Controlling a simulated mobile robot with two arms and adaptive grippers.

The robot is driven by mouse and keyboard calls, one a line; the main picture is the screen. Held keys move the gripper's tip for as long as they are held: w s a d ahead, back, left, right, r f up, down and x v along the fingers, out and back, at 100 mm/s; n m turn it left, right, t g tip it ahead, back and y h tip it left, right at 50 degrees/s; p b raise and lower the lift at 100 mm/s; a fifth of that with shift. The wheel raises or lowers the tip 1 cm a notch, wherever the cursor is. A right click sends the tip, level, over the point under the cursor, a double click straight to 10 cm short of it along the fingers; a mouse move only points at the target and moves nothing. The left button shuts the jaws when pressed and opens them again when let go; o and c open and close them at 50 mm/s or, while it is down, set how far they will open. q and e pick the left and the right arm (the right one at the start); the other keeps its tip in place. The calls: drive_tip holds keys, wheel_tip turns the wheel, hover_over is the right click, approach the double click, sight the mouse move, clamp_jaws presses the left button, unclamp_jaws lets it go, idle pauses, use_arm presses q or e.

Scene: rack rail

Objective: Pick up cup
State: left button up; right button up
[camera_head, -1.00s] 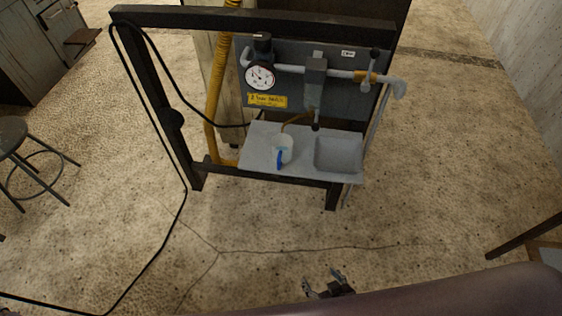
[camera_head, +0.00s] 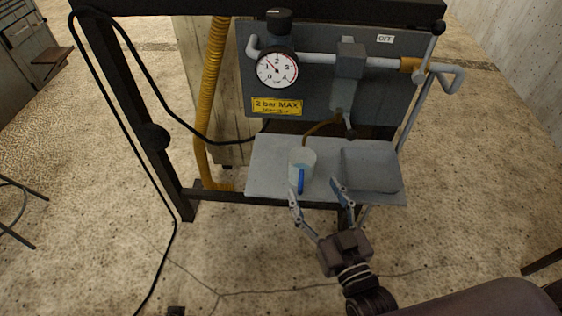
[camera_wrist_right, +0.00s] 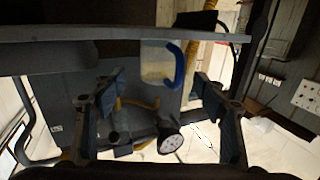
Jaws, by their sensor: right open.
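A pale cup (camera_head: 302,158) with a blue handle stands upright on the grey shelf (camera_head: 265,165) of the rack, left of a recessed basin. The handle faces the front. My right gripper (camera_head: 317,190) is open and empty at the shelf's front edge. Its left finger is close to the handle and its right finger is near the basin; I cannot tell whether either touches anything. In the right wrist view the cup (camera_wrist_right: 157,62) and its blue handle show upside down between the spread fingers, beyond the tips. My left gripper is not clearly seen.
Above the shelf are a round gauge (camera_head: 277,68), a yellow "2 bar MAX" label (camera_head: 277,106), a grey pipe and a brown hose spout behind the cup. A dark rack post (camera_head: 135,120) and black cable stand left. The floor in front is mostly clear.

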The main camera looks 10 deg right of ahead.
sight(307, 172)
drive_tip(key=shift+w+r, duration=0.3)
drive_tip(key=shift+r, duration=0.15)
drive_tip(key=shift+w+a, duration=0.15)
drive_tip(key=shift+w, duration=0.9)
use_arm(q)
drive_tip(key=shift+w+a+r+b, duration=0.1)
drive_tip(key=shift+w+r+b, duration=0.1)
drive_tip(key=shift+r, duration=0.55)
drive_tip(key=shift+w+r+b, duration=0.15)
drive_tip(key=shift+r+b, duration=0.05)
drive_tip(key=shift+r, duration=0.5)
drive_tip(key=shift+w+a+r+b, duration=0.1)
drive_tip(key=shift+w+r+b, duration=0.1)
drive_tip(key=shift+r, duration=0.55)
use_arm(e)
drive_tip(key=shift+w+a+f, duration=0.1)
drive_tip(key=shift+w+a, duration=0.05)
drive_tip(key=shift+w, duration=1.25)
drive_tip(key=shift+w+a+f, duration=0.1)
drive_tip(key=shift+w, duration=1.25)
drive_tip(key=c, duration=1.3)
drive_tip(key=shift+r, duration=0.1)
